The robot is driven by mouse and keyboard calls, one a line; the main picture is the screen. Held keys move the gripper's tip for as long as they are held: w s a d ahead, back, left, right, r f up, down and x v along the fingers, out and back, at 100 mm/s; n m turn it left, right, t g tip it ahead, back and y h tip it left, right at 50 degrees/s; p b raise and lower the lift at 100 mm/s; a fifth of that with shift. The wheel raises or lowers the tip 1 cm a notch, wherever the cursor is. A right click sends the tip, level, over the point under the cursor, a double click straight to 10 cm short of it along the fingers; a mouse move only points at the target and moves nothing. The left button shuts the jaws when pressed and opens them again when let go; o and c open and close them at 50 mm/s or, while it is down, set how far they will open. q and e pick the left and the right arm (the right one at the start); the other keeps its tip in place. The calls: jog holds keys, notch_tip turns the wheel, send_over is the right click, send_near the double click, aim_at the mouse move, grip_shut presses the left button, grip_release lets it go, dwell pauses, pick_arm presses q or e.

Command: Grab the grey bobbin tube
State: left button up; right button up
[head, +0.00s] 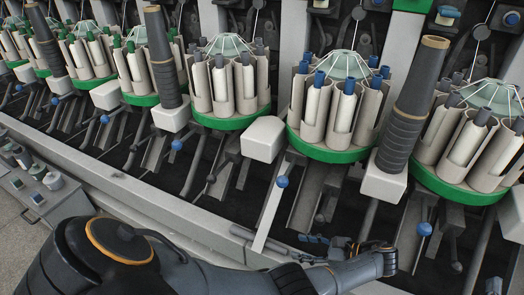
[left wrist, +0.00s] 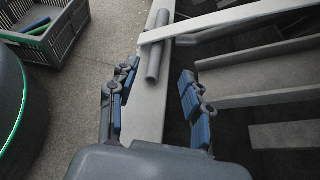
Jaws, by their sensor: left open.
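A grey bobbin tube (head: 262,242) lies along the pale front ledge of the winder in the head view. In the left wrist view the tube (left wrist: 153,62) lies lengthwise ahead, and its near end reaches between my fingertips. A pale bar crosses over it farther along. My left gripper (head: 307,249) comes from the right of the tube in the head view, with its blue-padded fingers pointing left. In the left wrist view my left gripper (left wrist: 158,74) is open, one finger on each side, with nothing clamped.
A pale bar (head: 270,217) slopes down to the ledge by the tube. A blue ball knob (head: 282,181) and a white box (head: 263,139) are above. A grey crate (left wrist: 62,42) with green and blue tubes stands on the floor. Dark gaps lie between the machine's slats.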

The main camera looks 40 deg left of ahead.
aim_at(265, 241)
pick_arm(q)
jog(key=shift+w+a, duration=0.2)
jog(key=shift+w, duration=0.1)
jog(key=shift+a+f, duration=0.15)
jog(key=shift+a, duration=0.25)
jog(key=x, duration=0.7)
jog(key=shift+s, duration=0.2)
jog(key=shift+b+x, duration=0.35)
jog(key=shift+x, duration=0.4)
jog(key=x, duration=0.2)
jog(key=b+x, duration=0.1)
jog(key=shift+s+a+f, duration=0.15)
jog(key=shift+s+f, duration=0.15)
jog(key=shift+s, duration=0.1)
jog(key=shift+s+a, duration=0.1)
jog(key=shift+a, duration=0.15)
pick_arm(e)
notch_tip(265, 241, up, 7)
jog(key=s+t+y, duration=0.1)
jog(key=s+t, duration=0.2)
jog(key=t, duration=0.1)
jog(key=shift+a+t+y, duration=0.15)
jog(key=shift+t+y, duration=0.15)
jog(key=shift+t, duration=0.1)
jog(key=shift+w, duration=0.1)
pick_arm(q)
grip_shut()
pick_arm(e)
jog(key=shift+f, duration=0.1)
